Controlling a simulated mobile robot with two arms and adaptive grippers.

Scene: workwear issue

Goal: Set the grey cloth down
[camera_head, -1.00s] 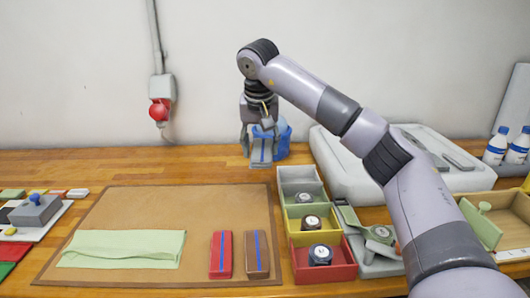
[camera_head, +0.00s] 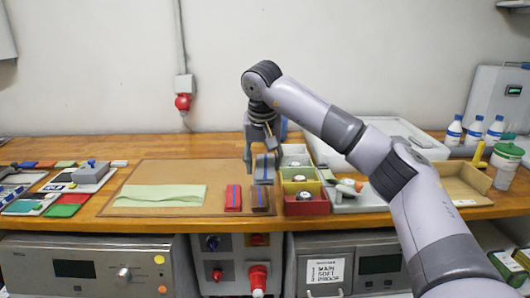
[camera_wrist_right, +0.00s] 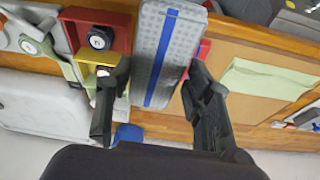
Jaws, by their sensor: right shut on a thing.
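The grey cloth (camera_head: 264,170) is a folded oblong with a blue stripe. My right gripper (camera_head: 260,150) points down and is shut on it; in the wrist view the fingers (camera_wrist_right: 155,105) stand on either side of the grey cloth (camera_wrist_right: 147,45). The cloth is at the back right corner of the brown mat (camera_head: 190,172), behind the red cloth (camera_head: 233,205) and the brown cloth (camera_head: 257,206). I cannot tell whether it touches the mat. My left gripper is not in view.
A pale green cloth (camera_head: 160,196) lies on the mat's left front. Close on the right stand small red (camera_head: 305,208), yellow and grey bins holding watches. A blue container (camera_head: 283,128) is behind the gripper. The mat's back middle is clear.

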